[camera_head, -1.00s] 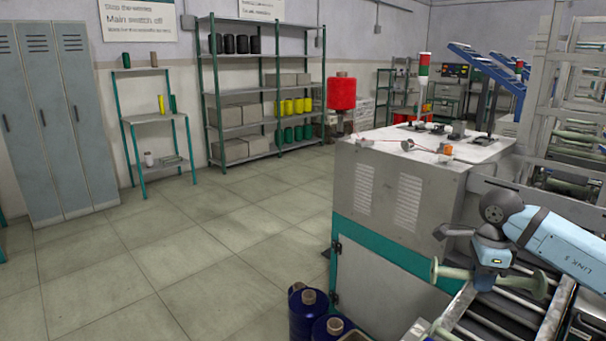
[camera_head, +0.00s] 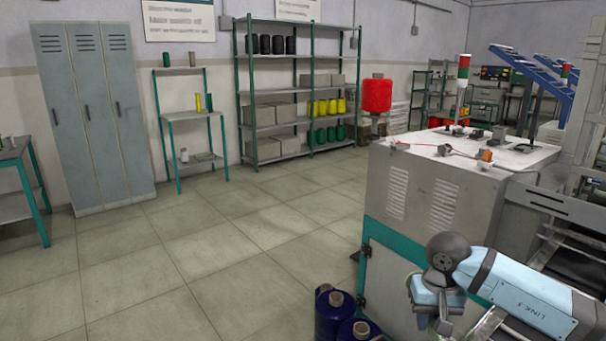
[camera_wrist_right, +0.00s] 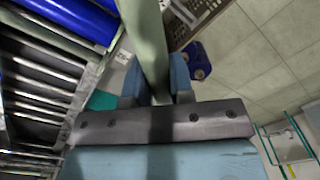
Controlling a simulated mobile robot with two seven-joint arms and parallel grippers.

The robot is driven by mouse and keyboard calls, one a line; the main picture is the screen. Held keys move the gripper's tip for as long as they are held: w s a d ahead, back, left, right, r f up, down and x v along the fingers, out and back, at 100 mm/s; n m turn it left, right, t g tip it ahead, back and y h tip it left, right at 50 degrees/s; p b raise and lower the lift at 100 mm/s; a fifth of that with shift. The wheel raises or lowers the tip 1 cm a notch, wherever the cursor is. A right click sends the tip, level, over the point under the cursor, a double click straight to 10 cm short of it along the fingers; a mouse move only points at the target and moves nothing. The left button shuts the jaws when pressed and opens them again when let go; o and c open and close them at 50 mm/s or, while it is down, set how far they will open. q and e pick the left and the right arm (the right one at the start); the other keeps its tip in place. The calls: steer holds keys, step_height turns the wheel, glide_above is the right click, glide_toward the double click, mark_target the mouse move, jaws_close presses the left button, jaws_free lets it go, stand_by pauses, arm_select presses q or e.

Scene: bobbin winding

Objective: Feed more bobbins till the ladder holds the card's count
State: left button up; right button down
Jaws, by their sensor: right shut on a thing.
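My right gripper (camera_head: 440,318) is low at the right in the head view, beside the grey and teal machine. In the right wrist view the gripper (camera_wrist_right: 158,85) is shut on a pale green bobbin (camera_wrist_right: 147,35), whose barrel runs up out of the picture. The held bobbin cannot be made out clearly in the head view now. A metal rack with several parallel bars (camera_wrist_right: 40,105), perhaps the ladder, lies left of the gripper in the wrist view. In the head view only a rail end (camera_head: 488,326) shows beside my arm. No count card can be read. My left gripper is not in view.
The machine cabinet (camera_head: 410,195) stands just beyond my right arm. Dark blue yarn cones (camera_head: 333,312) stand on the floor at its foot. Shelving (camera_head: 290,85), a small stand (camera_head: 195,115) and lockers (camera_head: 95,110) line the back wall.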

arm_select(q)
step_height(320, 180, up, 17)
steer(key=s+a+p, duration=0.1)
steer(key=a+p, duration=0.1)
steer(key=p, duration=2.5)
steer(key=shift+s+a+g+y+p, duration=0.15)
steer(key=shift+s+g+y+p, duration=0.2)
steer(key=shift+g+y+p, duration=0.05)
arm_select(e)
steer(key=s+r, duration=0.5)
steer(key=r, duration=0.7)
steer(key=s+a+r+n, duration=0.1)
steer(key=s+r, duration=0.4)
steer(key=r, duration=0.7)
steer(key=shift+s, duration=0.2)
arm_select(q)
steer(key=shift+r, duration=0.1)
arm_select(e)
steer(key=shift+a+f, duration=0.15)
